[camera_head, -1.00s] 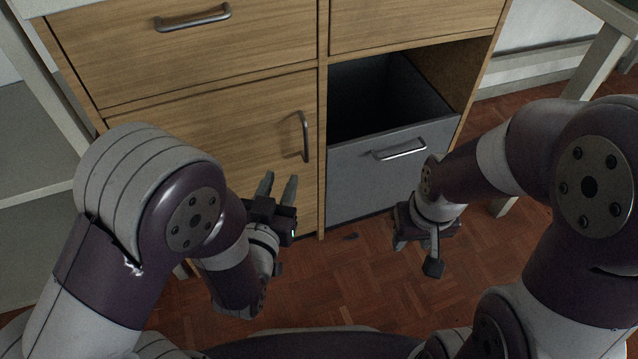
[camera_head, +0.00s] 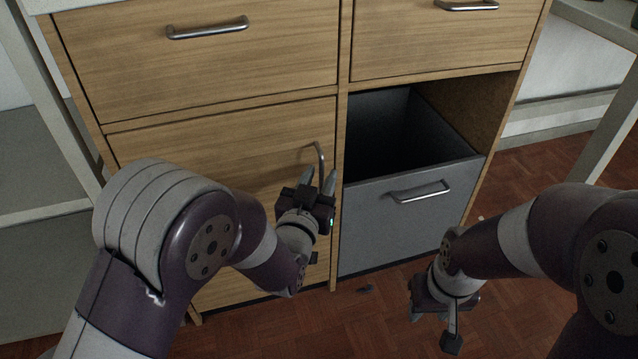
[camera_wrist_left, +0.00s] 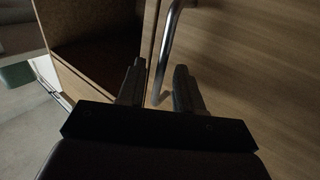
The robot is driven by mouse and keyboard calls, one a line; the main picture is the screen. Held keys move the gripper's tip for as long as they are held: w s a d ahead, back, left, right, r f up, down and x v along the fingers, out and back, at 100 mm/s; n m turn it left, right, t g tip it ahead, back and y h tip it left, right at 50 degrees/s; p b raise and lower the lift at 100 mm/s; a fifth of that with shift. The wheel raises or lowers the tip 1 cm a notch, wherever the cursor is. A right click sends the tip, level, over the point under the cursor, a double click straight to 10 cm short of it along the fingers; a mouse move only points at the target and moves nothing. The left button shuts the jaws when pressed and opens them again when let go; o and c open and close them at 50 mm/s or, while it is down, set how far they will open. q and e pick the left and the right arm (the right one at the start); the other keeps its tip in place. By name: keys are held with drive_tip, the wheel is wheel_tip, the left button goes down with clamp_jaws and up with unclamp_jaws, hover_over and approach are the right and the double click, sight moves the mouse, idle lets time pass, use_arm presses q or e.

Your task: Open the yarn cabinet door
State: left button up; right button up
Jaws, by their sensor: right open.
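The yarn cabinet door (camera_head: 225,150) is the lower left wooden panel and looks closed. Its vertical metal handle (camera_head: 320,157) is near the door's right edge. My left gripper (camera_head: 320,178) is at the handle's lower part, which its fingers partly hide in the head view. In the left wrist view the fingers (camera_wrist_left: 157,88) are apart, with the handle (camera_wrist_left: 168,45) passing between them and a visible gap. I cannot tell whether either finger touches it. My right gripper (camera_head: 432,325) is open, low over the floor at the right, and seems empty.
A grey bin drawer (camera_head: 405,220) with a metal handle stands pulled out to the right of the door. Closed wooden drawers (camera_head: 210,60) are above. Red-brown floor (camera_head: 300,330) shows in front. A pale table leg (camera_head: 610,140) is at the right.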

use_arm(q)
clamp_jaws()
idle(1.4)
